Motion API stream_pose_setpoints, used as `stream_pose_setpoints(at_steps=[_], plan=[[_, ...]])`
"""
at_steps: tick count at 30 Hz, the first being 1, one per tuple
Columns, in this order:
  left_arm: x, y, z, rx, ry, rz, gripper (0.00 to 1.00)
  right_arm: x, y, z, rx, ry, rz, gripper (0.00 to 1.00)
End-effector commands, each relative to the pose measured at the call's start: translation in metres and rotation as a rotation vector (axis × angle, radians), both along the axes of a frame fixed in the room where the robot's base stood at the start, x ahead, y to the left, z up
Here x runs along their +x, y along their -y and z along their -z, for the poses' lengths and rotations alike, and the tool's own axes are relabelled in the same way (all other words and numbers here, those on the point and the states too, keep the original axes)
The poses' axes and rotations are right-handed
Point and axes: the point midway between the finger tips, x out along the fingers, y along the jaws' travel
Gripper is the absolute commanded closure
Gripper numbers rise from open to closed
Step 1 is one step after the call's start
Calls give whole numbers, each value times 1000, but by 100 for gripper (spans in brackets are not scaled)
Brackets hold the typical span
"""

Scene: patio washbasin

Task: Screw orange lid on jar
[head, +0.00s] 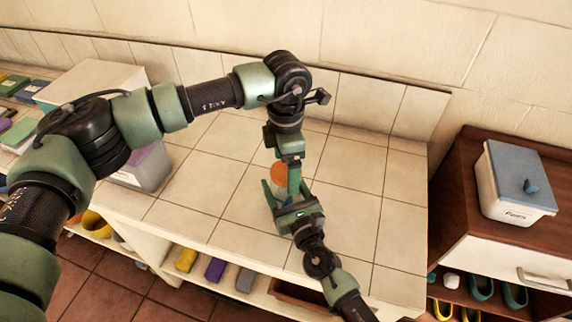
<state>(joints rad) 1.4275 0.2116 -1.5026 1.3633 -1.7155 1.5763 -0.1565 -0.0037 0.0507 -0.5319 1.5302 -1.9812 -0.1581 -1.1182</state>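The orange lid (279,174) shows as a small orange round at the middle of the counter, just below my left gripper. A pale jar (279,188) shows under it, mostly hidden by green fingers; whether the lid is seated on it I cannot tell. My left gripper (288,168) points down at the lid from above, its fingertips partly hidden or overlapping the lid. My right gripper (284,190) comes from the front right, with its fingers low around the jar. Whether either gripper is closed on anything is too small to tell.
The tiled counter (355,200) is clear around the jar. A white box (90,80) and a grey bin (150,168) stand at its left. A blue-lidded container (515,185) stands on the brown cabinet at right. Shelves below hold coloured items.

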Motion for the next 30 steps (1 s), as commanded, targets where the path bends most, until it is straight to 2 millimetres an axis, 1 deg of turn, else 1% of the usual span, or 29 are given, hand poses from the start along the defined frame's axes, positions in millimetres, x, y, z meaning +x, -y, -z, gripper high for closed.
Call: stream_pose_setpoints(at_steps=[5, 8, 11, 18, 21, 24, 27, 30], plan=[[0, 0, 0, 0, 0, -1, 11, 0, 0, 0, 0, 0, 0, 100], [0, 0, -6, 0, 0, -1, 11, 0, 0, 0, 0, -1, 0, 100], [1, 0, -20, -1, 3, -1, 11, 0, 0, 0, 0, -1, 0, 100], [1, 0, -72, -1, 4, -1, 11, 0, 0, 0, 0, -1, 0, 100], [1, 0, -91, 0, 2, -1, 11, 0, 0, 0, 0, -1, 0, 100], [1, 0, -106, 0, 2, -1, 11, 0, 0, 0, 0, -1, 0, 100], [0, 0, -115, 0, 1, -1, 11, 0, 0, 0, 0, -1, 0, 100], [0, 0, -119, 0, 1, 0, 11, 0, 0, 0, 0, -1, 0, 100]])
